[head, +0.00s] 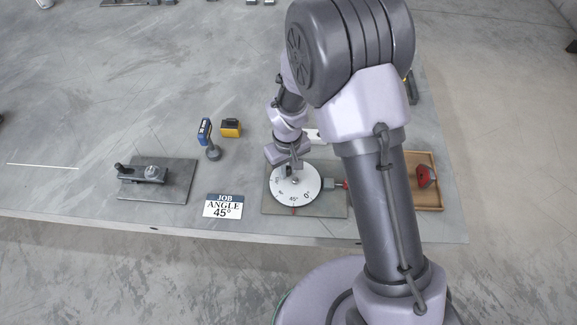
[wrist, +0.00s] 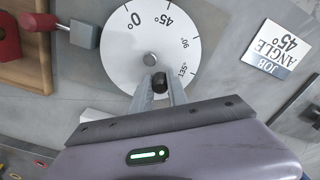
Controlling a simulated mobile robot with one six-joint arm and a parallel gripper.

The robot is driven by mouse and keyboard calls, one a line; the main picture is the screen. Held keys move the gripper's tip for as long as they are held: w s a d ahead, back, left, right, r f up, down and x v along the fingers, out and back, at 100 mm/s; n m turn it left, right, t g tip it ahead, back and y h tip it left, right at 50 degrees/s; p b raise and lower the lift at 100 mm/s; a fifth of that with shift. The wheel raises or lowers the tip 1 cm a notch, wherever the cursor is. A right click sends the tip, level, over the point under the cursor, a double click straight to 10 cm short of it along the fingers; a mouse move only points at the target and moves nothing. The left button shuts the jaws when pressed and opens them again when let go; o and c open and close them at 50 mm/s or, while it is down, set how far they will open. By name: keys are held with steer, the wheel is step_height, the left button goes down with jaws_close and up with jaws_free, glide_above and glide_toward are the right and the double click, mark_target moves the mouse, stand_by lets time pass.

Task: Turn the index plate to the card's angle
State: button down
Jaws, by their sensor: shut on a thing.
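The index plate (head: 295,190) is a white disc with angle numbers on a grey base (head: 334,208); it also shows in the wrist view (wrist: 120,58). Its numbers read 0°, 45°, 90° and 135°. In the head view the 45° label is at the disc's front, close to a small reddish mark on the base. My gripper (head: 294,170) is at the disc's rear edge, shut on a dark knob (wrist: 159,82) near the 135° label. The job card (head: 223,206) reads "JOB ANGLE 45°". A grey block with a red end (wrist: 82,34) sits beside the disc.
A wooden tray (head: 437,205) with a red part (head: 427,176) stands at the right. A dark plate (head: 178,190) with a clamp-like fixture lies at the left. A blue device (head: 204,132) and a yellow box (head: 231,128) stand behind the card. The table's left rear is largely clear.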

stand_by(0.4)
steer(key=c, duration=1.3)
jaws_free()
step_height(320, 180, up, 18)
steer(key=p, duration=0.5)
steer(key=shift+f+p, duration=0.25)
steer(key=shift+p, duration=0.05)
steer(key=s+d+r+m+t+y+b, duration=0.15)
steer(key=s+d+r+m+b, duration=0.3)
steer(key=d+r, duration=0.45)
steer(key=s+d+r+m+t+b, duration=0.1)
steer(key=s+d+r+m+t, duration=0.1)
steer(key=s, duration=0.4)
steer(key=s+d+r+m+t+b, duration=0.1)
steer(key=s+d+r+m+t, duration=0.1)
steer(key=s, duration=0.4)
steer(key=shift+d+r+m, duration=0.15)
steer(key=shift+r+m, duration=0.3)
steer(key=shift+m, duration=0.8)
